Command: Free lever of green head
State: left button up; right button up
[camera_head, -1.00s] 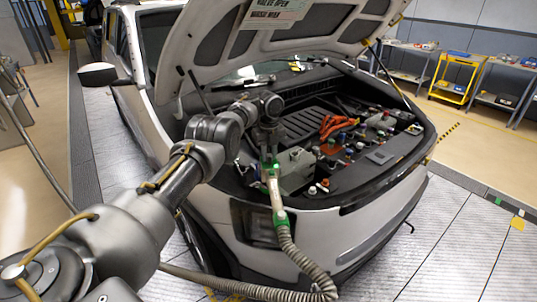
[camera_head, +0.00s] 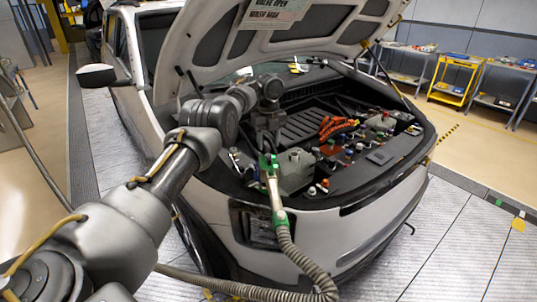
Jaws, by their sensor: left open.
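The green filling head (camera_head: 268,163) sits at the front left of the open engine bay, above the left headlight. Its pale handle (camera_head: 273,190) runs down to a green collar (camera_head: 280,218) and a grey ribbed hose. The lever is too small to make out. My left gripper (camera_head: 267,145) points down just above the green head, its fingertips partly lost against the dark bay. It is open, and I cannot tell whether it touches the head. My right gripper is out of view.
A grey reservoir (camera_head: 297,170) stands right beside the head. Orange cables (camera_head: 336,127) and several coloured caps lie further right. The raised hood (camera_head: 285,40) hangs over the bay. The ribbed hose (camera_head: 305,265) loops in front of the bumper.

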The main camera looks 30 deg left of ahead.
aim_at(268, 155)
pick_arm(q)
jog(key=shift+r+b, duration=0.35)
jog(key=shift+r, duration=2.3)
jog(key=shift+s, duration=0.1)
